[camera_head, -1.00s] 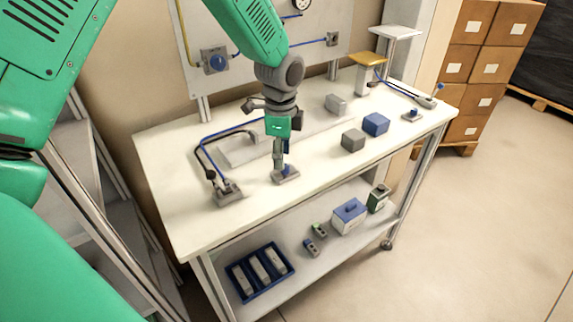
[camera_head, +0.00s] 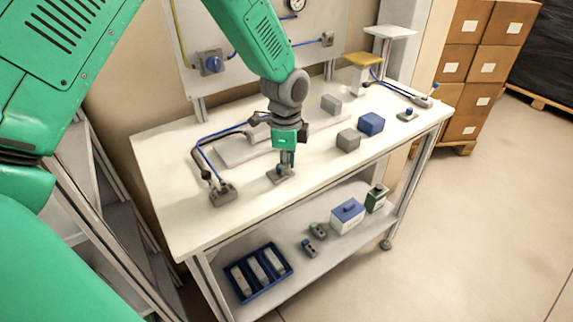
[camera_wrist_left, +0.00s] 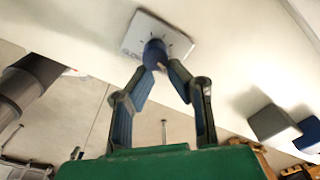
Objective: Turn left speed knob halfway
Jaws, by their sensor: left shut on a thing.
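The left speed knob is a small blue knob on a light grey square plate (camera_head: 281,177) near the front edge of the white worktop. In the left wrist view the blue knob (camera_wrist_left: 155,54) stands on its plate (camera_wrist_left: 138,33), which has small dark marks around the knob. My left gripper (camera_head: 286,163) points down over it from above. In the wrist view its two fingertips (camera_wrist_left: 161,66) close in on the sides of the knob. The fingers largely hide the knob in the head view. My right gripper is not in view.
Grey and blue blocks (camera_head: 371,124) lie to the right. A second small blue knob (camera_head: 407,113) is at the far right. A back panel (camera_head: 245,70) rises behind. The lower shelf holds a blue tray (camera_head: 244,293).

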